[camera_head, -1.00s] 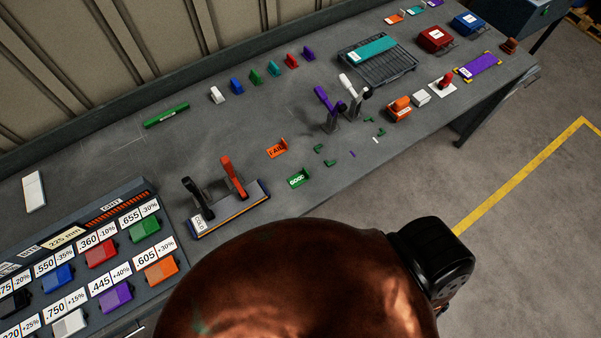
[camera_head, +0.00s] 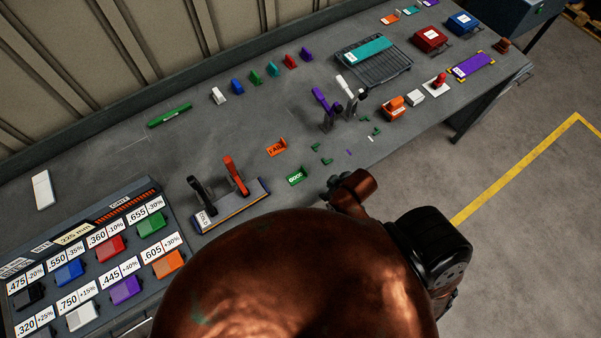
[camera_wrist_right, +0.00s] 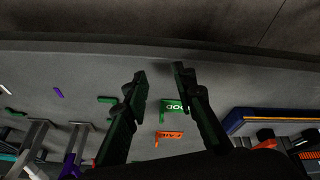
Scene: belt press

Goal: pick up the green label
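The green label (camera_head: 296,176) lies on the grey bench, marked GOOD, with a small raised tab. It stands to the right of the clamp plate with the black and red levers. It also shows in the right wrist view (camera_wrist_right: 171,104), with the lettering upside down, between the fingers and close to the right-hand one. My right gripper (camera_wrist_right: 160,74) is open and empty, apart from the label. In the head view, my copper right arm reaches in over the bench's front edge just right of the label; its fingers are mostly hidden. My left gripper is not in view.
An orange FAIL label (camera_head: 276,148) lies just behind the green one. Small green pieces (camera_head: 322,155) are scattered to the right. The clamp plate (camera_head: 232,212) with upright levers is close on the left. A purple-levered clamp (camera_head: 326,108) stands farther back.

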